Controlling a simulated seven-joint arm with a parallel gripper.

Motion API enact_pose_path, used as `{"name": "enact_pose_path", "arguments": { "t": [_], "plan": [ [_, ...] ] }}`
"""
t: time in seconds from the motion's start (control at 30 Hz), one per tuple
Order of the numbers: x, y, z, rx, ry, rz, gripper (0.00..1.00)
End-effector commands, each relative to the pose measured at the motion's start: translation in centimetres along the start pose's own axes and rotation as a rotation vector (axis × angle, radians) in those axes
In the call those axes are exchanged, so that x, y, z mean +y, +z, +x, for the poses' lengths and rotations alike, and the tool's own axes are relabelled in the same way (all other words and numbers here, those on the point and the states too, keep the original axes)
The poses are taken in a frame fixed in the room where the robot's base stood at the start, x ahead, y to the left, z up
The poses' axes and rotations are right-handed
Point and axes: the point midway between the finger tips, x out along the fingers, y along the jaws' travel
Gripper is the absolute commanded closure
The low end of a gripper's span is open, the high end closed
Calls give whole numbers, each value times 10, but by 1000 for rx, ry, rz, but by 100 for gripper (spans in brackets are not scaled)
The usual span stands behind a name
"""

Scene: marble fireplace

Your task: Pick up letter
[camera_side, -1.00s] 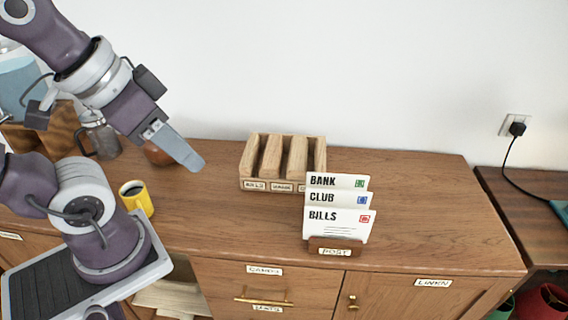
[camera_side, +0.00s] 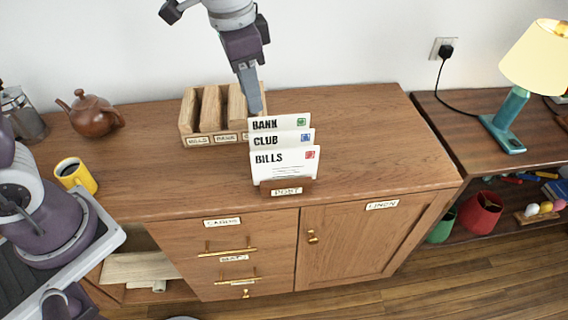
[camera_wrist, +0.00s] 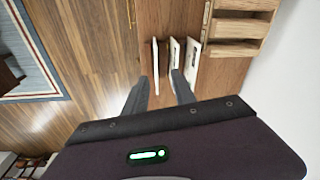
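Three white letters stand upright in a small wooden post holder (camera_side: 287,188) on the sideboard. The BANK letter (camera_side: 283,122) is at the back, the CLUB letter (camera_side: 281,140) in the middle and the BILLS letter (camera_side: 285,162) in front. My gripper (camera_side: 255,108) points down, its tip near the back letter's top left corner in the side view. In the wrist view my gripper (camera_wrist: 161,78) is open, its fingers apart. The letters show edge-on beyond the fingertips, with the leftmost letter (camera_wrist: 155,67) in line with the gap. No letter is held.
A wooden sorting rack (camera_side: 215,112) with labelled slots stands behind the letters at left. A brown teapot (camera_side: 91,114) and a yellow mug (camera_side: 76,175) are further left. The sideboard top (camera_side: 370,130) is clear to the right. A lamp (camera_side: 520,80) stands on the lower shelf unit.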

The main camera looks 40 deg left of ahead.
Motion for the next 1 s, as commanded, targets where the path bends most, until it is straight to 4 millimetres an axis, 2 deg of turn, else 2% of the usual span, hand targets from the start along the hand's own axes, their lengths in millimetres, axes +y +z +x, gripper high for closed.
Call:
{"name": "enact_pose_path", "arguments": {
  "t": [0.03,0.1,0.2,0.37,0.7,0.97,1.0],
  "plan": [
    [2,-18,30,-41,23,58,68],
    [5,-36,63,-77,45,128,68],
    [10,-49,95,-108,66,190,68],
    [13,-52,118,-120,75,216,68],
    [19,-39,172,-120,75,213,68],
    [19,-39,176,-118,74,212,68],
    [19,-39,176,-118,74,212,76]
  ]
}}
